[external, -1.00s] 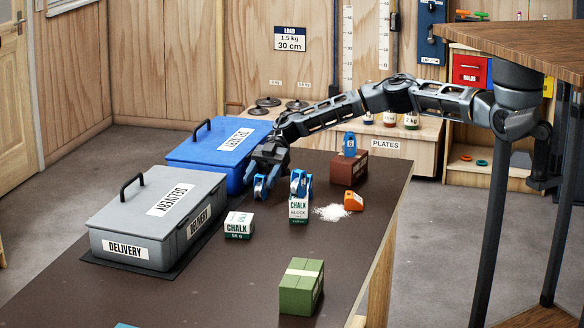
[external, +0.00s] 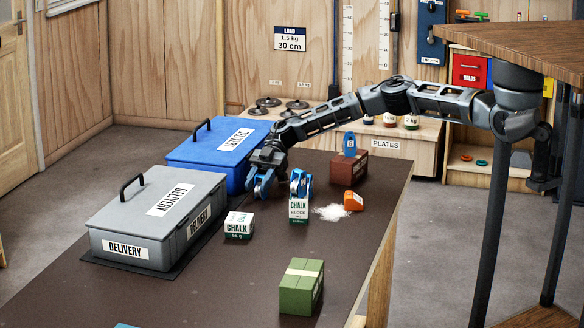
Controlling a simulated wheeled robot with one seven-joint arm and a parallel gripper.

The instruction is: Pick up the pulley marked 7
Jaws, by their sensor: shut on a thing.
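My gripper (external: 261,190) is over the dark table, in front of the blue delivery box. It is shut on a small blue pulley (external: 258,188), whose mark I cannot read; the fingers hide part of it. Whether the pulley still touches the table I cannot tell. A second blue pulley (external: 306,181) is to the right, at the upright chalk block. A third blue pulley (external: 349,144) stands on top of a brown box. I cannot read the numbers on these either.
The blue delivery box (external: 190,150) and grey delivery box (external: 118,217) stand at the left. A chalk box (external: 239,225), upright chalk block (external: 299,210), white powder (external: 330,212), orange piece (external: 353,201), brown box (external: 344,170) and green box (external: 300,288) are on the table (external: 215,295).

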